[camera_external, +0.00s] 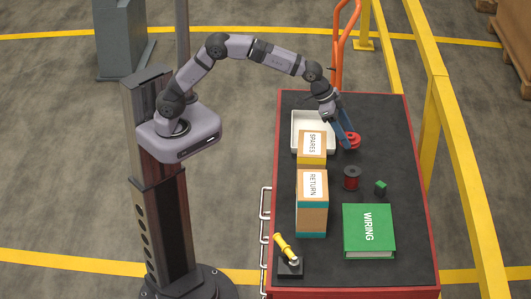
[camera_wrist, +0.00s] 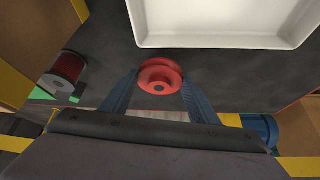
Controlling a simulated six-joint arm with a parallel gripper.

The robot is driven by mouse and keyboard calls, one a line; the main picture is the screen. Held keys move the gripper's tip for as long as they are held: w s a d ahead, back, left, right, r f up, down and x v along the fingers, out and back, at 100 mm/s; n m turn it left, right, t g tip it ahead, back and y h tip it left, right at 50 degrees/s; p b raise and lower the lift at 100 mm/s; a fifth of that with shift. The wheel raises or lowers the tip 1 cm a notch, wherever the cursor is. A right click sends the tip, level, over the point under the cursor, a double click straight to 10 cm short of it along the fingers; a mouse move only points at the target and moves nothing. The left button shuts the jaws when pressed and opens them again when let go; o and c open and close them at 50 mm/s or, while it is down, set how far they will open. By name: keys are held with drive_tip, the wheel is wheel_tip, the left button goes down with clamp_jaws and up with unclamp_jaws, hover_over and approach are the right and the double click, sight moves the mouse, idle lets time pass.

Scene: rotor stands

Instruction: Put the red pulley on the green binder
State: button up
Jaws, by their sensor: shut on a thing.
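The red pulley (camera_external: 353,141) is a small grooved wheel at the end of my gripper (camera_external: 347,139), over the back part of the cart top. In the wrist view the pulley (camera_wrist: 160,76) sits between the two blue fingers of my gripper (camera_wrist: 160,84), which are shut on it. I cannot tell how far it is above the cart top. The green binder (camera_external: 368,229), labelled WIRING, lies flat at the front right of the cart, well apart from the pulley.
A white tray (camera_external: 296,134) stands left of my gripper. The SPARES box (camera_external: 312,162) and RETURN box (camera_external: 312,219) stand in front of it. A dark red spool (camera_external: 352,179) and green cube (camera_external: 381,187) stand between pulley and binder. A yellow-handled tool (camera_external: 286,247) is front left.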

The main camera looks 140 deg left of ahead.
wheel_tip(320, 180, up, 7)
drive_tip(key=shift+f+b, duration=0.15)
drive_tip(key=shift+b, duration=0.25)
drive_tip(key=shift+w+d, duration=0.1)
drive_tip(key=w+d+r+m+h+p, duration=0.1)
drive_tip(key=w+d+r+p, duration=0.2)
drive_tip(key=d, duration=0.9)
drive_tip(key=w+d+r+m+p, duration=0.1)
drive_tip(key=w+d+r+p, duration=0.25)
drive_tip(key=d, duration=0.75)
drive_tip(key=w+d+r+m+h+p, duration=0.1)
drive_tip(key=w+d+r+m+p, duration=0.2)
drive_tip(key=d, duration=0.9)
drive_tip(key=s+d+f+n, duration=0.1)
drive_tip(key=s+d+f, duration=0.2)
drive_tip(key=d+f, duration=0.3)
drive_tip(key=s+a+f+m+t+h+p, duration=0.1)
drive_tip(key=s+a+f, duration=0.4)
drive_tip(key=s+f, duration=0.7)
drive_tip(key=shift+s+m, duration=0.9)
drive_tip(key=shift+s, duration=0.25)
